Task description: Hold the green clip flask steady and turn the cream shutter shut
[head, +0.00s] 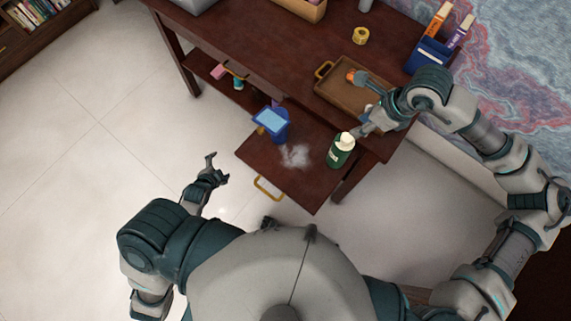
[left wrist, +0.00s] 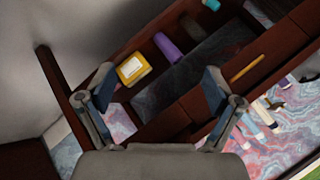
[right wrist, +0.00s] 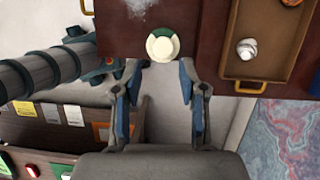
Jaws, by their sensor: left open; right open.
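The green clip flask (head: 340,157) stands upright on the lower dark wood surface beside the desk, with its cream shutter (head: 345,139) on top. In the right wrist view the cream shutter (right wrist: 162,46) is seen from above, with a green rim of the flask (right wrist: 164,31) around it. My right gripper (right wrist: 162,66) is open, its fingertips close to the flask's near side; I cannot tell whether they touch. My left gripper (head: 219,168) is open and empty, well left of the flask over the floor. The flask does not show in the left wrist view.
A blue container (head: 278,127) and a white powdery patch (head: 295,156) are left of the flask. A brown tray (head: 338,92) with an orange-topped item lies on the desk behind it. A yellow tape roll (head: 361,35) and blue book holder (head: 428,55) stand farther back.

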